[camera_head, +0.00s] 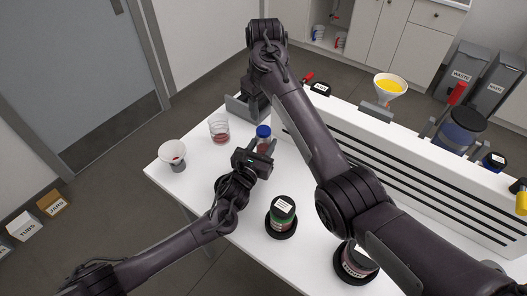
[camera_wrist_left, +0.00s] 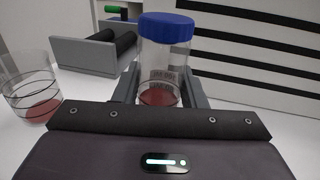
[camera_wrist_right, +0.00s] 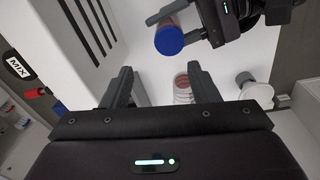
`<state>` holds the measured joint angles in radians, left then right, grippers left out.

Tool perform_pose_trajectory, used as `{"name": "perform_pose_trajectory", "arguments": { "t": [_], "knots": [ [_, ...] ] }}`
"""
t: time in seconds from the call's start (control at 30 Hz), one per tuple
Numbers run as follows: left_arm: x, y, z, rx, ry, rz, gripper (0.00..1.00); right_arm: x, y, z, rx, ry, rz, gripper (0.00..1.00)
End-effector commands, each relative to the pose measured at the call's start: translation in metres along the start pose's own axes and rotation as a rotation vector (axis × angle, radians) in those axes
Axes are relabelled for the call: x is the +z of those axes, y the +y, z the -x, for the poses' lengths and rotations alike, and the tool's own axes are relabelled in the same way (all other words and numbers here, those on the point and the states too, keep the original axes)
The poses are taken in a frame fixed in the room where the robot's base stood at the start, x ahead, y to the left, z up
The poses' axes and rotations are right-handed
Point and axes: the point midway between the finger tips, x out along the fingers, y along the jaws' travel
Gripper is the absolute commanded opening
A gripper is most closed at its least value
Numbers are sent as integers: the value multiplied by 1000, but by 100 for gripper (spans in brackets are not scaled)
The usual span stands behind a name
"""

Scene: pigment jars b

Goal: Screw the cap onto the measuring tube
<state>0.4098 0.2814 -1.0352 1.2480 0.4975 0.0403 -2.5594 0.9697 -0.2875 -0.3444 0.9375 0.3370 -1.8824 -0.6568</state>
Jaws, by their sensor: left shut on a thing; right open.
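The measuring tube (camera_wrist_left: 163,62) is clear with dark markings and red contents, and stands upright between my left gripper's fingers (camera_wrist_left: 160,94). The blue cap (camera_wrist_left: 166,27) sits on its top; I cannot tell how tight it is. In the head view the cap (camera_head: 263,131) shows just beyond my left gripper (camera_head: 262,153), which is shut on the tube. My right gripper (camera_head: 250,106) is open and empty, behind and above the tube. In the right wrist view the cap (camera_wrist_right: 169,40) lies beyond the open fingers (camera_wrist_right: 163,85), apart from them.
A glass with red liquid (camera_head: 219,128) and a white cup (camera_head: 172,154) stand on the table's left part. A slatted white rack (camera_head: 400,175) runs along the right, with a yellow-filled funnel (camera_head: 390,86) behind.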

Motion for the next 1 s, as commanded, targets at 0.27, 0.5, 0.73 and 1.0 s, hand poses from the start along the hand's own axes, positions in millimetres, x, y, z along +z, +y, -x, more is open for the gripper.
{"name": "perform_pose_trajectory", "arguments": {
  "t": [0.27,0.5,0.73,1.0],
  "knots": [
    [-1,0,0,0,2,-1,0,8,-9,18,-55,-44,168,55],
    [-1,0,0,0,2,-1,0,8,-9,18,-54,-43,172,55],
    [-1,0,0,0,2,-1,0,9,-10,-1,-56,-46,171,55],
    [-1,0,0,0,2,-1,0,11,-12,-42,-55,-45,172,55]
  ]
}}
